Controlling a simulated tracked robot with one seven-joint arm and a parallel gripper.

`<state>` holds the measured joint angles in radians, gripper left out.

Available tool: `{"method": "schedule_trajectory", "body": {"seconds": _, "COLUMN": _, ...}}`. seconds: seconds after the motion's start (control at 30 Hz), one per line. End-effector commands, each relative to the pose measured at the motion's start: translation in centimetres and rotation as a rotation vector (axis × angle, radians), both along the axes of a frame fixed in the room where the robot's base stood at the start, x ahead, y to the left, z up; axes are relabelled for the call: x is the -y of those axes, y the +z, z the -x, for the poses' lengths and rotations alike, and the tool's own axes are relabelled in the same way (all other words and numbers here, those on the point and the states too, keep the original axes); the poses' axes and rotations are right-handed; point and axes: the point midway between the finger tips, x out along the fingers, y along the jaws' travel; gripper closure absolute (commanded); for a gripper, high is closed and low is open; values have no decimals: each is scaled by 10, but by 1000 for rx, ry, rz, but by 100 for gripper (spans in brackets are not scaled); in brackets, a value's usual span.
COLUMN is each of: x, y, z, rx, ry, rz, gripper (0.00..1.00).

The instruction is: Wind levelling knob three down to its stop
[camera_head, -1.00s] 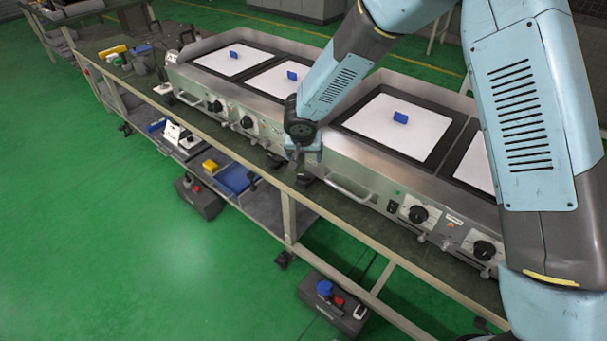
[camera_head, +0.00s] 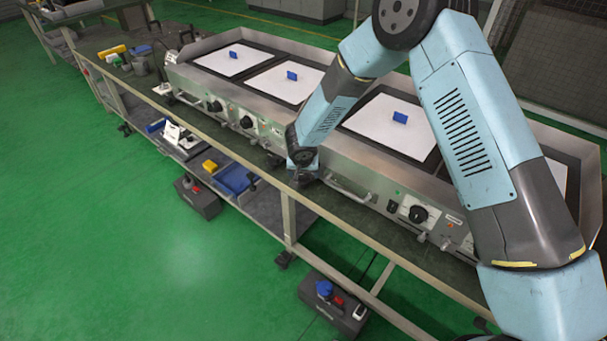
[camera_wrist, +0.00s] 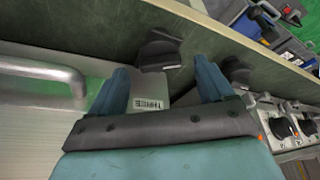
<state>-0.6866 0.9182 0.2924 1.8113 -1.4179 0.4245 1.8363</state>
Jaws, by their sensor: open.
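My gripper (camera_wrist: 160,84) is open, with its two teal fingers pointing toward a black winged knob (camera_wrist: 160,50). The knob stands on the green bench top just beyond the fingertips, in line with the gap between them, and looks untouched. In the head view my gripper (camera_head: 304,175) is low at the front where the two units meet, and hides the knob there.
A steel bar handle (camera_wrist: 45,72) is left of the fingers in the wrist view. The right-hand unit (camera_head: 345,160) has a control dial (camera_head: 418,214) further right. The narrow bench edge (camera_head: 330,205) runs along the front, with a lower shelf (camera_head: 210,175) below.

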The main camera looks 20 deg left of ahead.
Motion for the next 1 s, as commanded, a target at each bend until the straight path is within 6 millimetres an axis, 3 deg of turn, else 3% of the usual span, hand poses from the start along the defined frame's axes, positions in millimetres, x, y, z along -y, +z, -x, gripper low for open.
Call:
{"method": "schedule_trajectory", "body": {"seconds": 0.2, "x": -2, "y": -13, "z": -5, "rx": 0, "ry": 0, "rz": 0, "gripper": 19}}
{"method": "schedule_trajectory", "body": {"seconds": 0.53, "x": -2, "y": -14, "z": -6, "rx": 0, "ry": 0, "rz": -1, "gripper": 20}}
{"method": "schedule_trajectory", "body": {"seconds": 1.0, "x": -2, "y": -14, "z": -5, "rx": 0, "ry": 0, "rz": -1, "gripper": 65}}
